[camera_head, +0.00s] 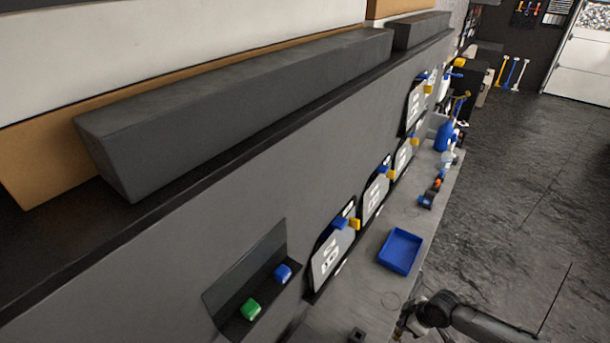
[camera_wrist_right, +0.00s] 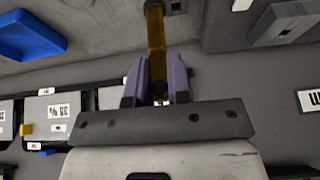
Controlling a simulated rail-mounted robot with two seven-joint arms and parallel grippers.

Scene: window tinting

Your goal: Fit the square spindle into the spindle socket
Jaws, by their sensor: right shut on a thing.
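My right gripper shows at the lower right of the head view (camera_head: 408,322), low over the bench. In the right wrist view, its purple fingers (camera_wrist_right: 158,82) are shut on a brass-coloured bar, the square spindle (camera_wrist_right: 156,32). The bar sticks out past the fingertips toward the top edge. A dark block with a small opening in a light plate (camera_wrist_right: 284,28), which looks like the spindle socket, is at the upper right, apart from the bar. A small dark block with a square hole (camera_head: 358,335) also shows at the bottom of the head view. My left gripper is not in view.
A blue tray (camera_head: 400,251) lies on the grey bench (camera_head: 350,306); it also shows in the right wrist view (camera_wrist_right: 28,36). Labelled panels with blue and yellow clips (camera_head: 333,250) line the wall. A dark shelf (camera_head: 240,326) holds a green and a blue block.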

